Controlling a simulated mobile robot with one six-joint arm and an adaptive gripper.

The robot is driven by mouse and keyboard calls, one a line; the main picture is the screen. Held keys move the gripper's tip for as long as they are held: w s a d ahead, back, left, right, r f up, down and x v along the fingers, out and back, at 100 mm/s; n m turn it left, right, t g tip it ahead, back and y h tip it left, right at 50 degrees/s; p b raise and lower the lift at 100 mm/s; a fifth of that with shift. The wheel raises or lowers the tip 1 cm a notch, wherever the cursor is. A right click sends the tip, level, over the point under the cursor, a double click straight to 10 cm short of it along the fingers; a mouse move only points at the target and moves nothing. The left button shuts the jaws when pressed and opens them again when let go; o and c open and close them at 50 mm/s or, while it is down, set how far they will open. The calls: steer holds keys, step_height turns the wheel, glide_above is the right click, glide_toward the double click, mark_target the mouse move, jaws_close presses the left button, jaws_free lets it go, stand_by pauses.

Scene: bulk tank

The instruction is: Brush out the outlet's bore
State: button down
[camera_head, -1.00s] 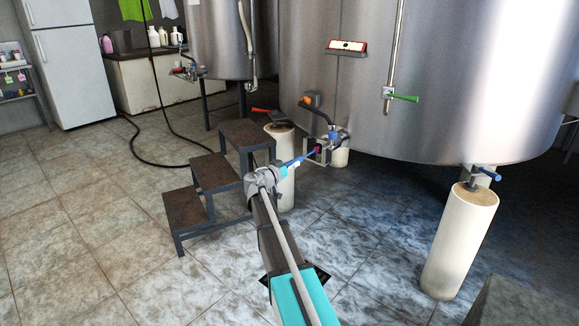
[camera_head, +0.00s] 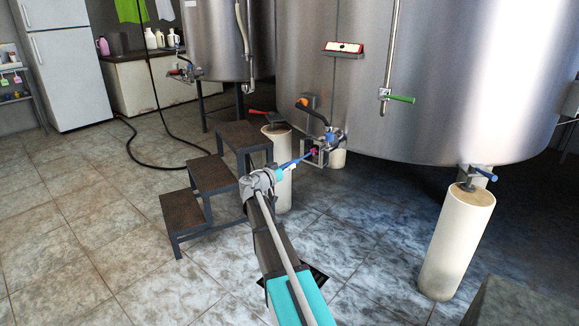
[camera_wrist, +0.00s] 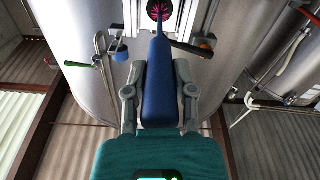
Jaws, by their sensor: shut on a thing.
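My gripper (camera_wrist: 161,78) is shut on the thick blue handle of a brush (camera_wrist: 157,88), with a finger on each side. The brush points away from my gripper, and its pink bristle head (camera_wrist: 160,9) shows at the top edge of the wrist view, in front of a dark round shape. In the head view the pink head (camera_head: 313,151) is at the metal outlet fitting (camera_head: 328,139) low on the large tank. I cannot tell how much of the bristles is inside the bore. My gripper (camera_head: 273,176) is below and left of the outlet.
The large steel tank (camera_head: 430,90) stands on pale pillars (camera_head: 455,245). Brown steps (camera_head: 185,212) stand just left of my arm. A black hose (camera_head: 150,163) lies on the floor; tiles at front left are clear.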

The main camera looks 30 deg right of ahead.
steer(key=shift+v, duration=2.5)
steer(key=shift+a, duration=0.1)
steer(key=v, duration=0.6)
steer(key=shift+s+a, duration=0.2)
steer(key=shift+a, duration=0.1)
steer(key=shift+r, duration=0.1)
step_height(320, 180, up, 44)
steer(key=p, duration=4.4)
